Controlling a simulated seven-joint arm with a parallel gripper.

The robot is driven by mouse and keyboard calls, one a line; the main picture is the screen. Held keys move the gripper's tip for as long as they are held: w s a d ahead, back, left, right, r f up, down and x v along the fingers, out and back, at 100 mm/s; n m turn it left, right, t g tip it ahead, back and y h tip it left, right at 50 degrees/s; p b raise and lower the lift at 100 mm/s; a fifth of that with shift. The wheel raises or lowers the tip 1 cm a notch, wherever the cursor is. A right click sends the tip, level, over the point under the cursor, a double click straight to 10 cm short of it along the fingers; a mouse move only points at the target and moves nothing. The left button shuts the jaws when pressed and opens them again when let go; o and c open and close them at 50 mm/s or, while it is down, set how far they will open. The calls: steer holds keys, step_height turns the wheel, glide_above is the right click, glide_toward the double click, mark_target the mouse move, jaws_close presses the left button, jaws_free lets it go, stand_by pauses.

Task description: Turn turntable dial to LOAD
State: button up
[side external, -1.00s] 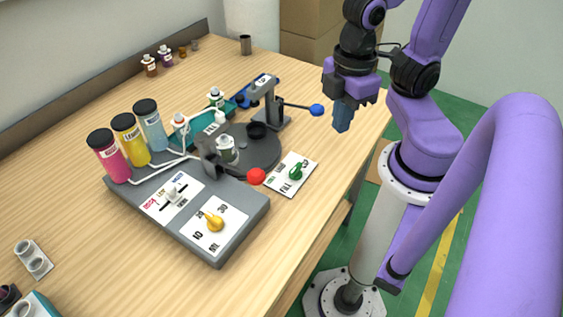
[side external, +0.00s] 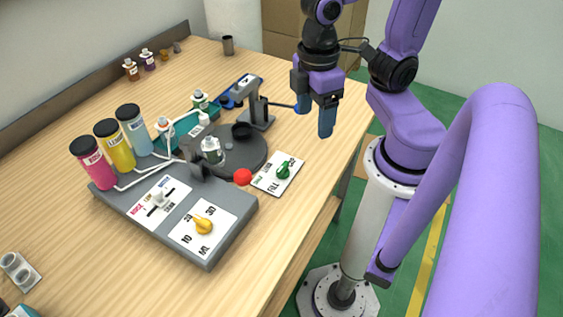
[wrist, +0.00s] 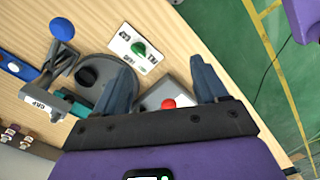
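The turntable dial is a green knob (side external: 283,171) on a white labelled plate (side external: 264,183) at the table's right edge. The knob also shows in the wrist view (wrist: 140,48), on its plate (wrist: 122,46). Its labels are too small to read surely, and I cannot tell which one it points at. The dark round turntable (side external: 248,160) lies left of the plate. My gripper (side external: 315,115) is above the table, behind the dial in the side view and apart from it. In the wrist view my fingers (wrist: 162,88) are spread with nothing held between them.
A red ball knob (side external: 242,177) stands close to the dial plate. A blue ball lever (wrist: 62,28) also stands nearby. The grey console (side external: 228,232) carries a yellow dial (side external: 204,224) and a white slider (side external: 159,197). Coloured bottles (side external: 115,144) stand behind it.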

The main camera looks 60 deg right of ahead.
steer(key=w+f+m+g, duration=0.2)
steer(key=w+m+g, duration=0.2)
steer(key=w+m, duration=0.75)
glide_toward(283, 166)
steer(key=shift+n, duration=0.25)
steer(key=x, duration=0.8)
steer(key=shift+f, duration=0.25)
steer(key=c, duration=1.1)
